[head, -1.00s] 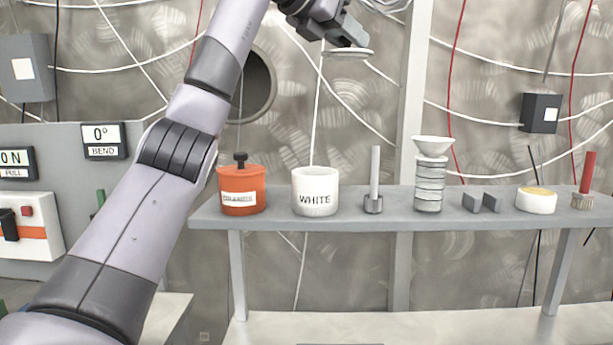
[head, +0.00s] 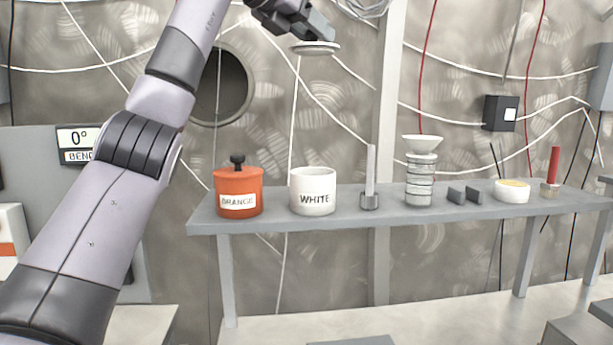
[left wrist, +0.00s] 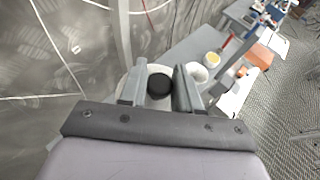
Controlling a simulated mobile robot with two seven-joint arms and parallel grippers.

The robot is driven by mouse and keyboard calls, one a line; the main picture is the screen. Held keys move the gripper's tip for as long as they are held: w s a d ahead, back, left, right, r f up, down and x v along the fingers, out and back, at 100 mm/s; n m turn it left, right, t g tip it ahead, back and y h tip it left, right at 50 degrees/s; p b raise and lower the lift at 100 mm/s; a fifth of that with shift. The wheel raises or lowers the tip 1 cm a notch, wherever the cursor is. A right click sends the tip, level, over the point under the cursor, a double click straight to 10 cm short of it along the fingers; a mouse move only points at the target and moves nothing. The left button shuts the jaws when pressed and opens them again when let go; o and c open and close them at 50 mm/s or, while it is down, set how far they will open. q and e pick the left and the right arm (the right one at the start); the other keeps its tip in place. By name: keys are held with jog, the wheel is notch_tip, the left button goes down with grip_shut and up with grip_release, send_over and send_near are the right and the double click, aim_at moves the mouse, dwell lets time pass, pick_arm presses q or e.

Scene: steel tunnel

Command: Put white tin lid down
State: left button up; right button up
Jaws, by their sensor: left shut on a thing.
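My left gripper (head: 318,30) is at the top of the head view, shut on the white tin lid (head: 315,48). The lid is a thin pale disc, held roughly level in the air. In the left wrist view the lid's dark knob (left wrist: 159,86) sits between the two fingers, with a pale part of the disc around it. The white tin (head: 313,190), labelled WHITE, stands upright on the grey shelf (head: 290,222), well below the lid. No lid shows on this tin. My right gripper is not in view.
On the shelf, an orange lidded tin (head: 238,192) stands left of the white tin. To the right stand a grey rod on a base (head: 370,180), a stack with a funnel (head: 420,180), small grey blocks (head: 464,195), a white-and-yellow round dish (head: 511,192) and a red-handled tool (head: 553,170).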

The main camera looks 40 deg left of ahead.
pick_arm(q)
notch_tip(320, 180, down, 20)
jog(key=b, duration=0.7)
jog(key=shift+s, duration=0.1)
jog(key=shift+f+b, duration=0.55)
jog(key=shift+b, duration=0.05)
